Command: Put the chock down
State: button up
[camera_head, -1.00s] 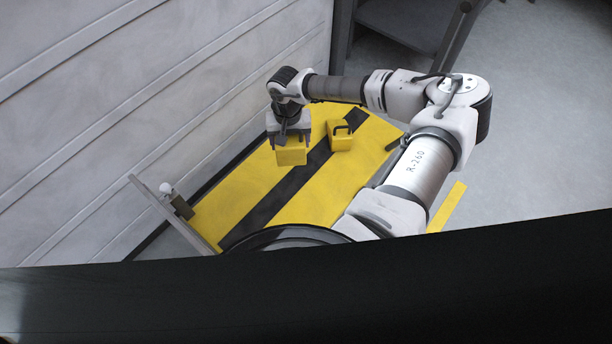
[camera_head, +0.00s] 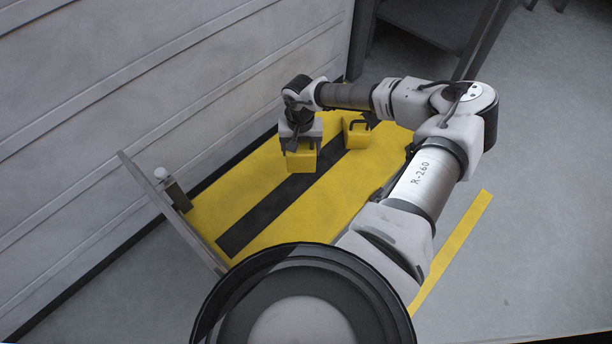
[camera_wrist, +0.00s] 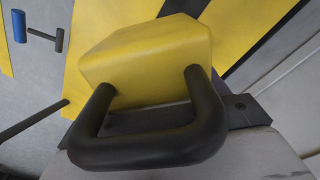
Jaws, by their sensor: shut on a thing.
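My gripper (camera_head: 301,142) points down over the striped lift platform (camera_head: 305,213) and is shut on a yellow chock (camera_head: 302,161). In the wrist view the held chock (camera_wrist: 150,58) fills the middle, with its black loop handle (camera_wrist: 150,150) nearest the camera. My fingertips are hard to make out there. The chock is over the left part of the platform, by the black stripe; I cannot tell whether its underside touches. A second yellow chock (camera_head: 356,134) with a black handle stands farther back and to the right on the platform.
A pale ribbed wall (camera_head: 130,110) runs along the platform's left side. An upright plate (camera_head: 170,212) stands at the near left end. A dark bench (camera_head: 440,25) is behind. A yellow floor strip (camera_head: 452,250) lies right. The near platform surface is clear.

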notch_tip(320, 180, down, 16)
jog(key=b, duration=0.4)
jog(key=shift+r, duration=0.25)
jog(key=shift+f+b, duration=0.2)
jog(key=shift+b, duration=0.1)
jog(key=o, duration=1.4)
notch_tip(320, 180, up, 12)
jog(key=p, duration=0.4)
jog(key=shift+r, duration=0.2)
